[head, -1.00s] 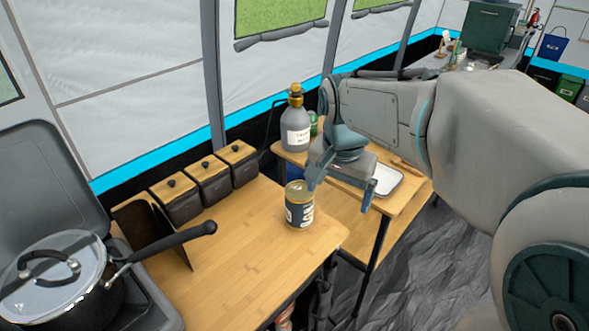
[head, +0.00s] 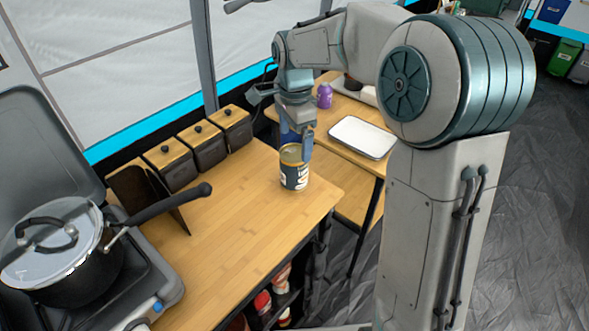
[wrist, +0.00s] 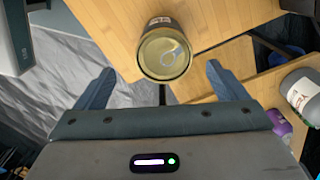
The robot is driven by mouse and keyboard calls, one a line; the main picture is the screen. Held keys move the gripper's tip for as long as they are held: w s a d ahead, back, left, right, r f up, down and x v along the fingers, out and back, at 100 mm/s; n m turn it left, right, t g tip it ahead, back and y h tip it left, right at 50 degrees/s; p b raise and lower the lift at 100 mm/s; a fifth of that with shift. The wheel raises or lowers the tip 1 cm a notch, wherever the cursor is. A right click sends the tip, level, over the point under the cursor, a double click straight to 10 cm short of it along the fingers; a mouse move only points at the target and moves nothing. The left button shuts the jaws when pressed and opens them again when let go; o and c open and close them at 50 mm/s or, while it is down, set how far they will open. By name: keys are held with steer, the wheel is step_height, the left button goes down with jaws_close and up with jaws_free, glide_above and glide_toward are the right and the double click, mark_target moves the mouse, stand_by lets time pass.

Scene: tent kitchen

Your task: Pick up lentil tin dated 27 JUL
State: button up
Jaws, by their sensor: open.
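A dark tin with a gold rim and white lettering (head: 294,172) stands upright near the far right corner of the wooden counter. Its date cannot be read. In the wrist view I see its lid with a ring pull (wrist: 164,54), just beyond my fingertips and roughly centred between them. My gripper (head: 296,147) points down at the tin's top, on its far side in the head view. In the wrist view my gripper (wrist: 159,72) is open, its fingers spread wider than the tin, with nothing held. Whether a finger touches the tin cannot be told.
A pot with a long handle (head: 65,262) sits on the stove at left. Several lidded canisters (head: 205,148) line the counter's back edge. A side table holds a white tray (head: 362,137) and a purple item (head: 325,95). A grey bottle (wrist: 300,92) shows at right. The counter's middle is clear.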

mark_target(294, 154)
steer(key=f, duration=0.7)
steer(key=shift+w+a+f+p, duration=0.1)
steer(key=shift+w+f+p, duration=0.05)
steer(key=shift+w+p, duration=0.15)
steer(key=c, duration=1.4)
